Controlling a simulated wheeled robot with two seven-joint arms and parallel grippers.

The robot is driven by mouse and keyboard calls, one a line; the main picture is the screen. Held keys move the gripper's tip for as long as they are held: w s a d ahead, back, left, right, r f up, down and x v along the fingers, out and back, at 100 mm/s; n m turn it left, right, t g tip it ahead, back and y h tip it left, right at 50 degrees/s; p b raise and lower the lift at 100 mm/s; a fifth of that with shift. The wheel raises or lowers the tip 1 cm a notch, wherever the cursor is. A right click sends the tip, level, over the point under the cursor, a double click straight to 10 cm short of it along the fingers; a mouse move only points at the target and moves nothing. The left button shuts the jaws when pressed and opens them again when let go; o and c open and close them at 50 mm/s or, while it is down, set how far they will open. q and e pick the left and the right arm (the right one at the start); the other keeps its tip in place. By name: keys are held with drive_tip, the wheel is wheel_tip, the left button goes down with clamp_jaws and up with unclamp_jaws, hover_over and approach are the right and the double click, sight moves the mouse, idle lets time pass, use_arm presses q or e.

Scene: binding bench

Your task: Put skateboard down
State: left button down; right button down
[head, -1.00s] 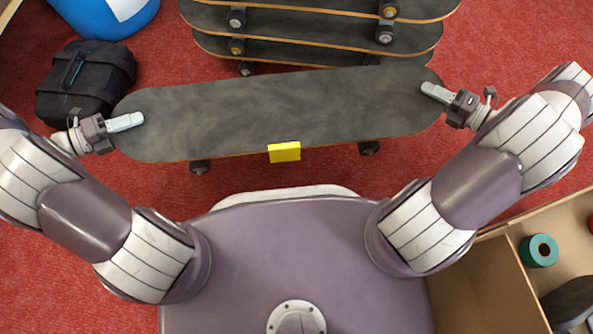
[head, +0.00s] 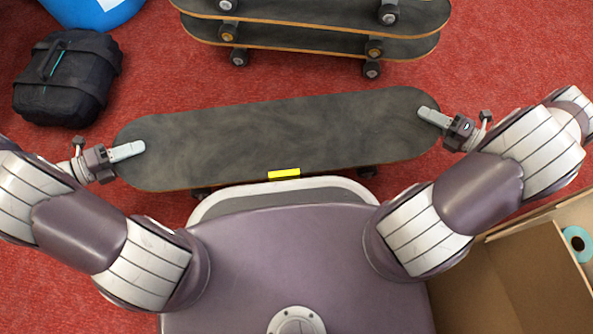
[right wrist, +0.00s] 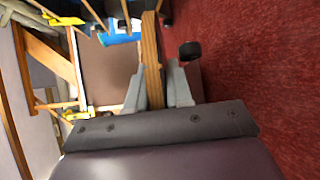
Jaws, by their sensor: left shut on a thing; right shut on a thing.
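The skateboard (head: 280,140) has a dark grey deck, wheels beneath and a yellow tag (head: 284,174) on its near edge. It is held deck up in front of my body, over the red floor. My left gripper (head: 128,151) is shut on its left end. My right gripper (head: 434,117) is shut on its right end. In the right wrist view the deck's wooden edge (right wrist: 151,70) runs between the right gripper's fingers (right wrist: 160,88), with a dark wheel beside it. Most of the underside is hidden.
Stacked skateboards (head: 320,40) stand at the back. A black bag (head: 68,78) and a blue round container (head: 90,12) are at the back left. A cardboard box (head: 535,265) with a teal tape roll (head: 577,244) is at the lower right. Red carpet (head: 240,86) shows between the stack and the board.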

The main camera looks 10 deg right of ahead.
use_arm(q)
drive_tip(key=shift+a+f, duration=0.1)
drive_tip(key=shift+a, duration=0.1)
use_arm(e)
drive_tip(key=shift+d+f, duration=0.1)
drive_tip(key=shift+d, duration=0.1)
